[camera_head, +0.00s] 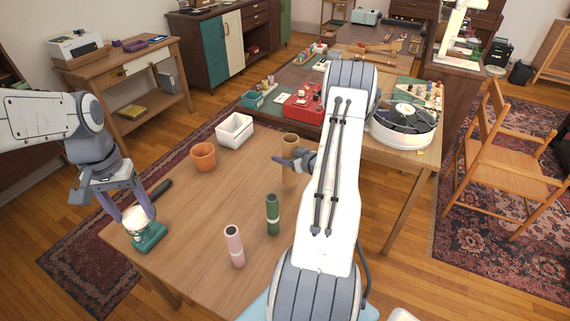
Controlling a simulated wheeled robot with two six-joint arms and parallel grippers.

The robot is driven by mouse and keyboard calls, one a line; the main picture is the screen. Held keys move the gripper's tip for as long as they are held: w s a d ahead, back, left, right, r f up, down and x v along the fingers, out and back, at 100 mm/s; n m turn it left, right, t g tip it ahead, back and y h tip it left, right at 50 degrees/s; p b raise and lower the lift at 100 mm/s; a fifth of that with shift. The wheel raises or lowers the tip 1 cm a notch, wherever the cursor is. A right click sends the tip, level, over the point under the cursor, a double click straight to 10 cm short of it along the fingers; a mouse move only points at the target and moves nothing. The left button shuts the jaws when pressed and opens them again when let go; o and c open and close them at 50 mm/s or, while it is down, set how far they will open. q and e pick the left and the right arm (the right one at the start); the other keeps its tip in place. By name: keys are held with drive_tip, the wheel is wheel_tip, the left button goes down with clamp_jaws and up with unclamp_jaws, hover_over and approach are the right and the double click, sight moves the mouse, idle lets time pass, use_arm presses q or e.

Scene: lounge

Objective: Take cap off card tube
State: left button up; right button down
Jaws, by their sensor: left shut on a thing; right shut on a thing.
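A tan card tube (289,177) stands upright on the wooden table, with its top (291,138) showing above the fingers; I cannot tell where the cap's edge lies. My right gripper (291,162) reaches in from the right and is shut around the tube at about mid-height. Part of that gripper is hidden behind my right arm. My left gripper (138,214) points down at the table's left corner. It is shut on the white upper part of a teal-based object (150,238), away from the tube.
An orange pot (203,156) and a white bin (235,131) stand further back. A dark cylinder (160,189) lies near my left gripper. The table's middle left is clear.

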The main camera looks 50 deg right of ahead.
drive_tip(key=shift+f, duration=1.9)
drive_tip(key=shift+f, duration=0.2)
drive_tip(key=shift+c, duration=0.6)
unclamp_jaws()
drive_tip(key=shift+r, duration=0.15)
